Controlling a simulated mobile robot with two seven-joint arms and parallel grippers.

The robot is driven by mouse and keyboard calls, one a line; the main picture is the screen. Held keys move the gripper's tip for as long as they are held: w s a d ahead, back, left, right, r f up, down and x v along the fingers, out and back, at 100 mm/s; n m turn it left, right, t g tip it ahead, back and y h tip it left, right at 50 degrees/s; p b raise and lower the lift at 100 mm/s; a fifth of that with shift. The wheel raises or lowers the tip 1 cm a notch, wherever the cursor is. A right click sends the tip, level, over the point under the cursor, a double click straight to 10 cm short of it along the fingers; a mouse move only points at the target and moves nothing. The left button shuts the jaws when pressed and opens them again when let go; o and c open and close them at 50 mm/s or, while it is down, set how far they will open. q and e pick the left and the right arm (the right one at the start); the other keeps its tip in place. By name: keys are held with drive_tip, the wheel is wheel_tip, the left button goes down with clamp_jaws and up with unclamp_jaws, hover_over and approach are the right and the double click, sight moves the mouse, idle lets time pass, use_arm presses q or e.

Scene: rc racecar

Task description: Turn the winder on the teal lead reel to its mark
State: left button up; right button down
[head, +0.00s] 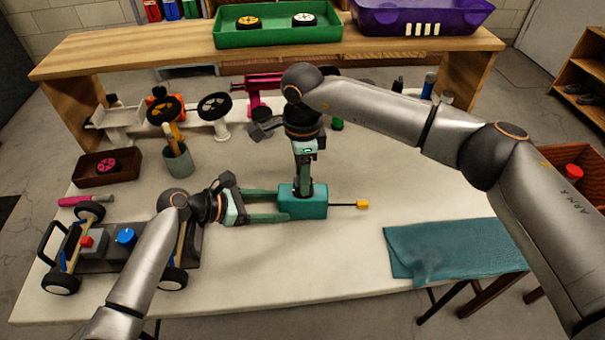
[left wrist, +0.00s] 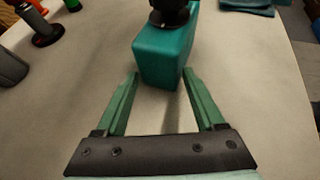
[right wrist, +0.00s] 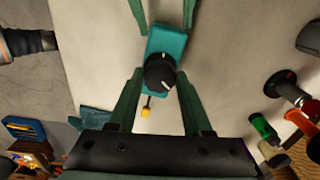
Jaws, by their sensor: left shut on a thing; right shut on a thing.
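The teal lead reel (head: 312,208) sits on the pale table near the middle, with a short dark lead ending in a yellow tab (head: 362,204) on its right side. My left gripper (head: 280,205) is shut on the reel's left end; the left wrist view shows its fingers on either side of the teal body (left wrist: 160,58). My right gripper (head: 305,185) points down from above and is shut on the winder. The winder (right wrist: 159,75) is a round black knob with a white pointer line, seen in the right wrist view. I cannot make out the mark on the reel.
A car chassis (head: 115,245) stands at the left behind my left forearm. A teal cloth (head: 450,250) lies at the front right. A cup (head: 178,162) and a brown tray (head: 106,165) stand at the left. The table right of the yellow tab is clear.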

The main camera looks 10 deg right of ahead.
drive_tip(key=m, duration=0.4)
drive_tip(key=shift+m, duration=0.4)
drive_tip(key=m, duration=0.5)
drive_tip(key=shift+s, duration=0.1)
drive_tip(key=m, duration=0.5)
drive_tip(key=shift+a+m, duration=0.1)
drive_tip(key=shift+m, duration=0.3)
drive_tip(key=m, duration=1)
drive_tip(key=shift+s+m, duration=0.1)
drive_tip(key=shift+m, duration=0.3)
drive_tip(key=m, duration=1)
drive_tip(key=shift+a+m, duration=0.1)
drive_tip(key=shift+m, duration=0.3)
drive_tip(key=m, duration=0.4)
drive_tip(key=shift+m, duration=0.4)
